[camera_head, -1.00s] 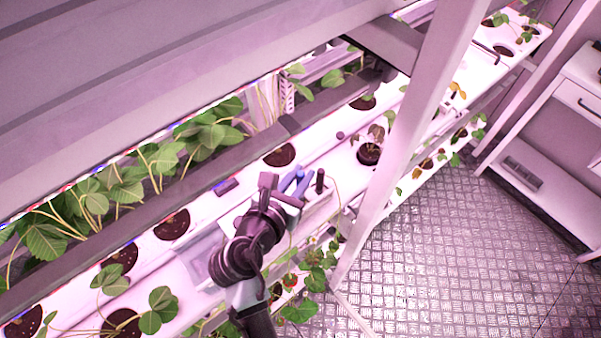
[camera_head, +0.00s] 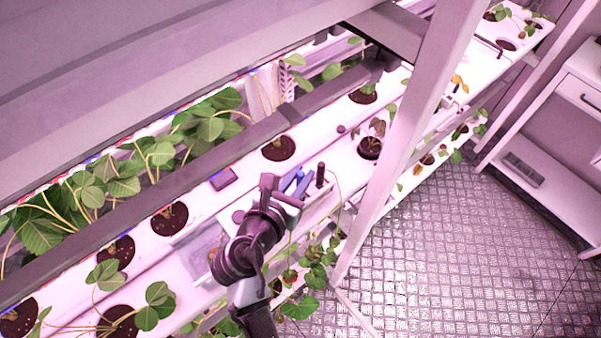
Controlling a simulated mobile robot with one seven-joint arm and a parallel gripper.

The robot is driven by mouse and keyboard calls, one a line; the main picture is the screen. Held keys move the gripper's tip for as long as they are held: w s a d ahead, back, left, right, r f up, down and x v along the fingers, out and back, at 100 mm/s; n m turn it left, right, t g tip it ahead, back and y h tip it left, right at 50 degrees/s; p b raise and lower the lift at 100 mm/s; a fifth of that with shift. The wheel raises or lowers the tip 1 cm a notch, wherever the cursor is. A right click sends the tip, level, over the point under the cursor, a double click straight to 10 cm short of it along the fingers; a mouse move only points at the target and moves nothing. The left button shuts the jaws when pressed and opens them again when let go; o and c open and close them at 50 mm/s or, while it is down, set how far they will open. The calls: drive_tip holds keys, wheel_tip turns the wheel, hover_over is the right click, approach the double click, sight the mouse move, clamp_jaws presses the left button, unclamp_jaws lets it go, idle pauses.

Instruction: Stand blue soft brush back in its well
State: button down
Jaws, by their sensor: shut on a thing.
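The blue soft brush (camera_head: 302,186) shows as a blue piece at my gripper (camera_head: 285,190), in the middle of the view. My gripper is shut on it over the pale tool holder (camera_head: 318,200) on the front of the rack. Another tool, with a dark upright handle (camera_head: 320,174), stands just right of the brush. A round purplish spot (camera_head: 238,216) shows on the pale surface left of my gripper; I cannot tell whether it is a well. My gripper and wrist hide much of the holder and the brush's lower end.
White planting channels with dark pots (camera_head: 279,148) and strawberry plants run diagonally through the view. A small dark block (camera_head: 223,179) lies on the channel behind my gripper. A pale rack post (camera_head: 405,150) rises to the right. The metal floor (camera_head: 450,250) beyond it is clear.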

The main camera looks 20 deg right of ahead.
drive_tip(key=shift+f+b, duration=0.6)
drive_tip(key=shift+f, duration=0.4)
drive_tip(key=shift+c, duration=1.6)
unclamp_jaws()
drive_tip(key=shift+r, duration=0.15)
wheel_tip(320, 180, up, 6)
drive_tip(key=p, duration=0.7)
drive_tip(key=shift+p, duration=0.3)
